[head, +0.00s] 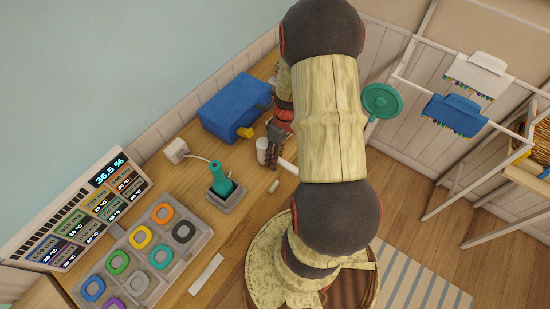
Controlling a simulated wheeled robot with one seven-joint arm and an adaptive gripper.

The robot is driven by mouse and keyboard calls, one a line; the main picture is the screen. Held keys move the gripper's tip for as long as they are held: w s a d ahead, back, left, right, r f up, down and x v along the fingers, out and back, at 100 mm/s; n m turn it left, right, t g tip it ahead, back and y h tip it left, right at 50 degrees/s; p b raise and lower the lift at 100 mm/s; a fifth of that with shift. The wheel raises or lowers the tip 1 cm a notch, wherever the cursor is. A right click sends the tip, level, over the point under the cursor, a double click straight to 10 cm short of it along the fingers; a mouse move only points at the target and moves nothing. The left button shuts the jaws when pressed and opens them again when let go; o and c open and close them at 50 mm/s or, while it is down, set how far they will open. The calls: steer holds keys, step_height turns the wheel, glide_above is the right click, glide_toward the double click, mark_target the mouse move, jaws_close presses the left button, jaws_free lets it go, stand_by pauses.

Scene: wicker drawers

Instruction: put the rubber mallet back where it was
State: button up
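A teal-handled tool (220,178) stands upright in a grey holder (228,200).
A small beige piece (273,186) lies in front. A grey tray (128,256) of coloured rings and a display panel (78,215) fill the left. A white rack (425,75) and green disc (381,101) are at right.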

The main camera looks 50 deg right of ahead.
steer(key=shift+o, duration=0.9)
steer(key=shift+r, duration=0.25)
steer(key=p+v, duration=0.2)
steer(key=v, duration=1)
steer(key=w+a+r+t+h, duration=0.2)
steer(key=w+a+r+h, duration=0.15)
steer(key=a+r, duration=1)
steer(key=s+a+r+t, duration=0.4)
steer(key=s+a+r, duration=0.3)
steer(key=a+r, duration=0.4)
steer(key=shift+a+m, duration=0.4)
steer(key=shift+a, duration=0.35)
